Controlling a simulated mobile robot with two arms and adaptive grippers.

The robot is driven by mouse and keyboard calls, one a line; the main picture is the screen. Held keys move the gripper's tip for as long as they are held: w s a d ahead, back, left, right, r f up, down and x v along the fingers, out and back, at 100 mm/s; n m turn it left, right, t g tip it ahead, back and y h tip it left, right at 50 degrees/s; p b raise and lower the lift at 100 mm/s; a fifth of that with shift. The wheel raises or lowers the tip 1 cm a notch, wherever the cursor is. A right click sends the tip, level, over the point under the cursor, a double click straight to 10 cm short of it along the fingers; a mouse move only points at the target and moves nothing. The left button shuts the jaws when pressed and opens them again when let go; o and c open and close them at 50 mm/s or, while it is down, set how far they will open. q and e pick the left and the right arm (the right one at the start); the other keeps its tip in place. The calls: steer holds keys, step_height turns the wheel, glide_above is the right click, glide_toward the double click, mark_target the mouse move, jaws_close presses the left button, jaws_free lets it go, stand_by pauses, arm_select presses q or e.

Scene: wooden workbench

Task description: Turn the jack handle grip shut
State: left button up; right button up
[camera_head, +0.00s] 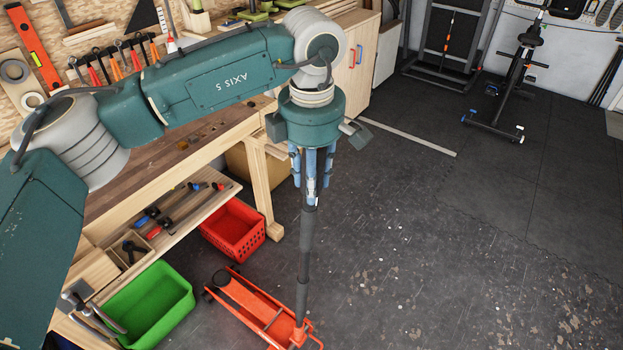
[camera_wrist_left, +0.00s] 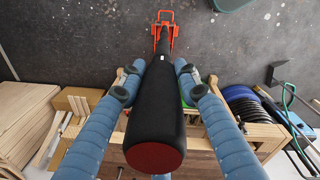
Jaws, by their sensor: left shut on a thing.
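The orange floor jack (camera_head: 258,308) stands on the dark floor beside the workbench. Its long black handle (camera_head: 304,262) rises nearly upright from the jack. My left gripper (camera_head: 313,190) points down from above and is shut around the upper part of the handle grip. In the left wrist view the black handle grip (camera_wrist_left: 157,112), with a red end cap, lies between the blue fingers of my left gripper (camera_wrist_left: 157,82). The orange jack (camera_wrist_left: 164,28) shows small at the far end of the handle. My right gripper is not in view.
A green bin (camera_head: 150,305) and a red crate (camera_head: 233,230) stand under the wooden workbench (camera_head: 150,165), left of the jack. A shelf there holds several tools. The floor to the right is open, with an exercise bike (camera_head: 505,90) at the back.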

arm_select(q)
steer(key=shift+m, duration=0.3)
steer(key=shift+m+b, duration=1.1)
steer(key=shift+m, duration=0.1)
steer(key=m+b, duration=0.1)
steer(key=m, duration=0.1)
steer(key=shift+d+m, duration=0.1)
steer(key=shift+m, duration=0.2)
steer(key=m, duration=0.4)
steer(key=shift+r+m, duration=0.1)
steer(key=shift+m, duration=0.2)
steer(key=m, duration=0.4)
steer(key=shift+m+g, duration=0.3)
steer(key=shift+g, duration=0.1)
steer(key=o, duration=1.1)
steer(key=shift+s+a, duration=0.15)
steer(key=shift+a, duration=0.05)
